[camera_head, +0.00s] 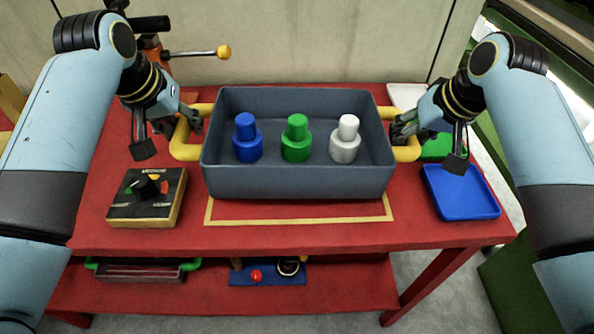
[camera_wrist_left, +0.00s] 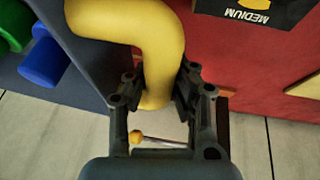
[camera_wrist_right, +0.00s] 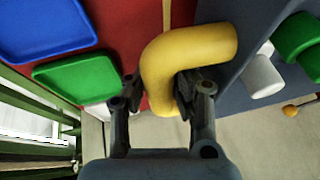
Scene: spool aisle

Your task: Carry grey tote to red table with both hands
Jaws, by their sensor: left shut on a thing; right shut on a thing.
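The grey tote (camera_head: 300,183) is over the red table (camera_head: 300,236), within or above a yellow outlined area; I cannot tell if it touches the tabletop. It holds a blue bottle-shaped piece (camera_head: 247,140), a green one (camera_head: 296,140) and a white one (camera_head: 345,141), all upright. My left gripper (camera_head: 190,122) is shut on the tote's left yellow handle (camera_wrist_left: 165,60). My right gripper (camera_head: 402,128) is shut on the right yellow handle (camera_wrist_right: 175,65). Both wrist views show the fingers on either side of the handle bars.
A blue tray (camera_head: 461,192) and a green tray (camera_head: 438,146) lie on the right. A lower red shelf (camera_head: 220,292) holds small items. A wall stands behind the table.

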